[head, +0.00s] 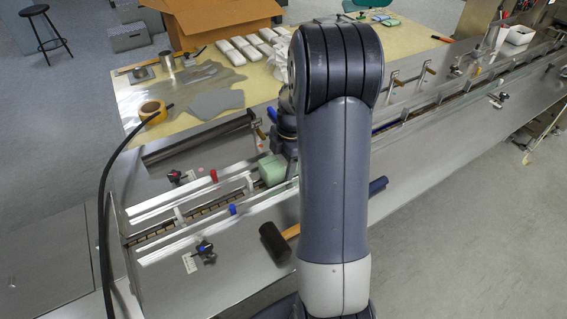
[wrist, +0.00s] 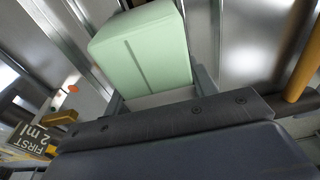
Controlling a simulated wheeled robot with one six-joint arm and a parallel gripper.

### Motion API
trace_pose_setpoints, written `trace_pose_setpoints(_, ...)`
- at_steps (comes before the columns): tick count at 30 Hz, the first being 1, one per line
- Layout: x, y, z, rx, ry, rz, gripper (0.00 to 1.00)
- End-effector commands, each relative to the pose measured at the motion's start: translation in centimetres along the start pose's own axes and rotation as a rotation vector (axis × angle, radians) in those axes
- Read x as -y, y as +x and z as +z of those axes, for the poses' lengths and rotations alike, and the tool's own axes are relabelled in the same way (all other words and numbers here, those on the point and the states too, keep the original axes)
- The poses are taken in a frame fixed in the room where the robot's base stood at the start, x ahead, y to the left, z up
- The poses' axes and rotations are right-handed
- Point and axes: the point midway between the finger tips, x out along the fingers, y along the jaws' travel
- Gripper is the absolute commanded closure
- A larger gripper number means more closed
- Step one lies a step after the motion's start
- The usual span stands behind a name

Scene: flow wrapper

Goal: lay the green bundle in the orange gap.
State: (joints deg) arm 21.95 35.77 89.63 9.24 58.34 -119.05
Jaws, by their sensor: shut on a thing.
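The pale green bundle (head: 271,169) is a block with a dark seam, partly hidden by my arm in the head view. It appears over the infeed channel (head: 150,237); I cannot tell whether it touches the channel. In the wrist view the green bundle (wrist: 145,48) sits between the two fingers of my gripper (wrist: 160,92), which is shut on it. My gripper is mostly hidden behind my arm in the head view. I cannot make out an orange gap in either view; a small orange dot (wrist: 73,89) shows on the metal in the wrist view.
Metal rails run along the channel, with a red clip (head: 213,175) and a blue clip (head: 232,210). A black-headed mallet (head: 274,242) lies in front.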

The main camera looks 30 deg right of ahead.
Motion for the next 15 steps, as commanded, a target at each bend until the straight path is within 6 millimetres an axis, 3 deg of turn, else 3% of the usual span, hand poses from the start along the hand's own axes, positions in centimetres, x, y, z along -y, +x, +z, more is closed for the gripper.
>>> trace_pose_setpoints(7,0.12,0.32,0.02,-0.001,0.001,-0.004,0.68)
trace_pose_setpoints(8,0.13,0.33,0.02,-0.001,0.001,-0.005,0.43)
trace_pose_setpoints(15,0.25,0.43,0.01,-0.003,0.002,-0.009,0.24)
